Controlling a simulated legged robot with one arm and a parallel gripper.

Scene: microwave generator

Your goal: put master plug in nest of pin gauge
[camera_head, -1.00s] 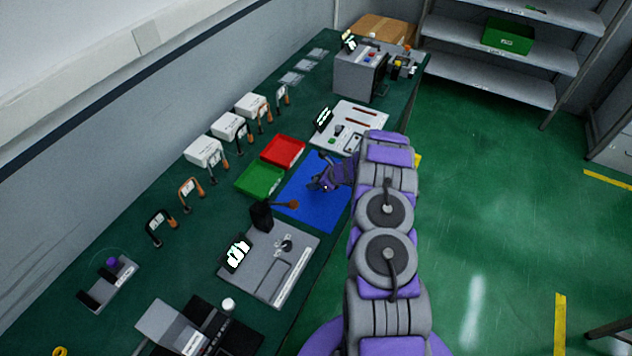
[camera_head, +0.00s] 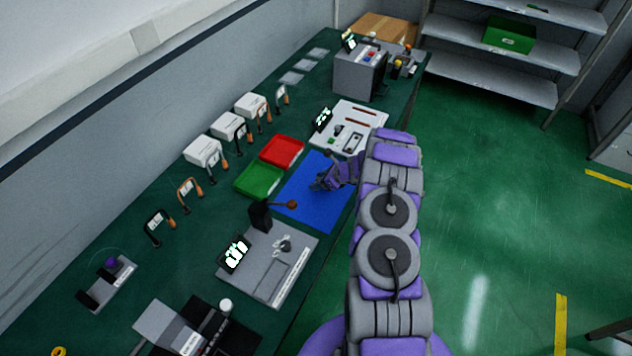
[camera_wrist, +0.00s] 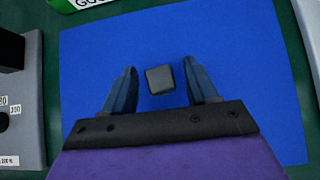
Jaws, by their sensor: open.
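My gripper (camera_head: 321,183) is over the blue mat (camera_head: 298,209). In the wrist view my gripper (camera_wrist: 160,88) is open, with a dark finger on each side of a small grey block (camera_wrist: 161,80). The block shows gaps to both fingers and lies over the blue mat (camera_wrist: 90,60). I cannot tell whether this block is the master plug. Two gauge-like fixtures flank the mat: a grey plate with a display (camera_head: 262,285) in front, and a lighter plate (camera_head: 373,118) behind. I cannot tell which one is the pin gauge, and its nest is not clear.
A green tray (camera_head: 259,180) and a red tray (camera_head: 282,151) stand left of the mat. A black block with a brown-tipped lever (camera_head: 261,216) stands at the mat's near edge. Several micrometer-like tools line the wall side. A grey machine (camera_head: 358,75) stands at the far end.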

